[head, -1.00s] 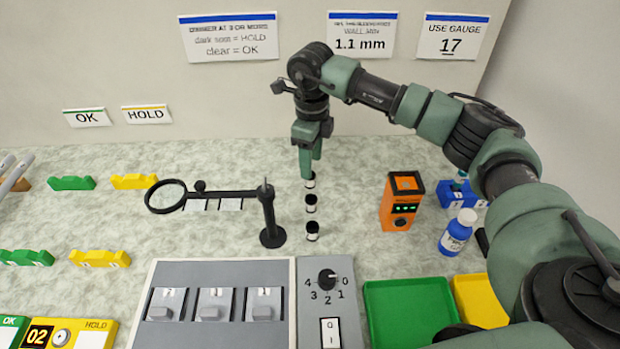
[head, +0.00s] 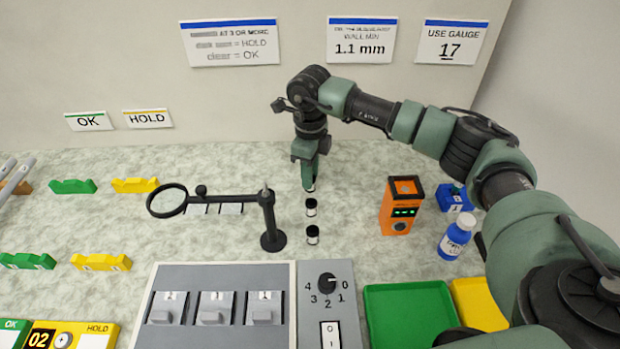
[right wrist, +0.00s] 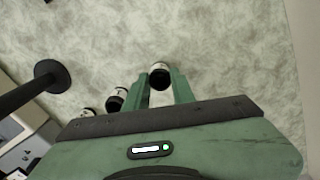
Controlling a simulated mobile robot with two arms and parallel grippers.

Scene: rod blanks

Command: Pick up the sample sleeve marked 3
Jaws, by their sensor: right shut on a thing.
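Three small sample sleeves, dark with white bands, stand in a row on the table. The nearest sleeve (head: 312,235) and the middle sleeve (head: 311,208) stand free. My right gripper (head: 308,184) points down at the farthest sleeve, whose body is mostly hidden by the fingers in the head view. In the right wrist view that farthest sleeve (right wrist: 159,76) sits between the fingertips, and the gripper is shut on it. It appears to be still at table level. The other two sleeves are to the left there. I cannot read any sleeve's number. My left gripper is not in view.
A black magnifier stand (head: 271,239) is left of the sleeves. An orange device (head: 400,207) and a blue-labelled bottle (head: 456,236) stand to the right. A grey panel (head: 222,272), a dial box (head: 327,268) and a green tray (head: 408,290) are in front.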

